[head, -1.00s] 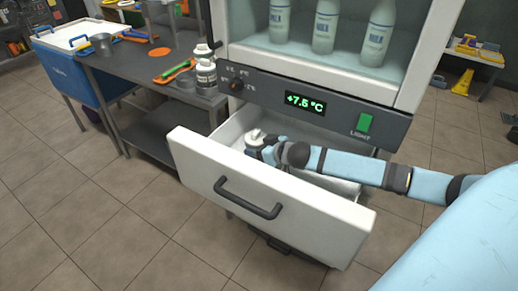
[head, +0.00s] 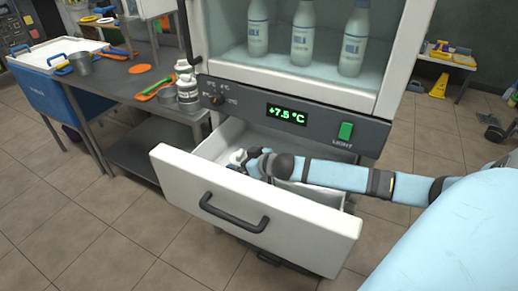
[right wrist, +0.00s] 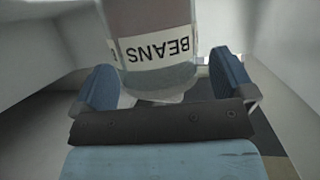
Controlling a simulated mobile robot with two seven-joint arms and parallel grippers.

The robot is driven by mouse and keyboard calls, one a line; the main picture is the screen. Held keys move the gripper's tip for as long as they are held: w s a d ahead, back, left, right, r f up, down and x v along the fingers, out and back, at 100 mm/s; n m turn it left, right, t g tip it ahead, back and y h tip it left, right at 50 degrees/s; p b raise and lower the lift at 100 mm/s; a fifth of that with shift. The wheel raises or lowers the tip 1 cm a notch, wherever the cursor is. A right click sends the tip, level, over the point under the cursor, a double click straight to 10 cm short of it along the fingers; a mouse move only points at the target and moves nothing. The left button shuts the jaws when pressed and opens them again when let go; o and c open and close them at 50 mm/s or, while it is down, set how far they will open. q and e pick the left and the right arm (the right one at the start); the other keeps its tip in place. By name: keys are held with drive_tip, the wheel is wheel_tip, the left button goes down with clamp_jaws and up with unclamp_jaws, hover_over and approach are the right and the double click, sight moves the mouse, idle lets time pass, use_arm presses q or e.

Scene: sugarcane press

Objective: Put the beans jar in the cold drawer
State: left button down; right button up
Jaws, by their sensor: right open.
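The beans jar (right wrist: 155,50) fills the top middle of the right wrist view, with its white BEANS label upside down. It is inside the pulled-out cold drawer (head: 255,210), whose pale walls also show around it in the wrist view. My right gripper (head: 243,161) reaches down into the drawer from the right. Its blue fingers stand apart on both sides of the jar in the wrist view, with a visible gap on the right. In the head view the jar is mostly hidden by the gripper and the drawer front. My left gripper is not in view.
The fridge cabinet above the drawer holds milk bottles (head: 302,32) and has a +7.5 °C display (head: 287,114) and a green light switch (head: 345,131). A grey worktable (head: 115,84) with jars and tools stands at left. Floor in front is clear.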

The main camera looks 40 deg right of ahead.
drive_tip(key=p+v, duration=0.2)
drive_tip(key=v, duration=1)
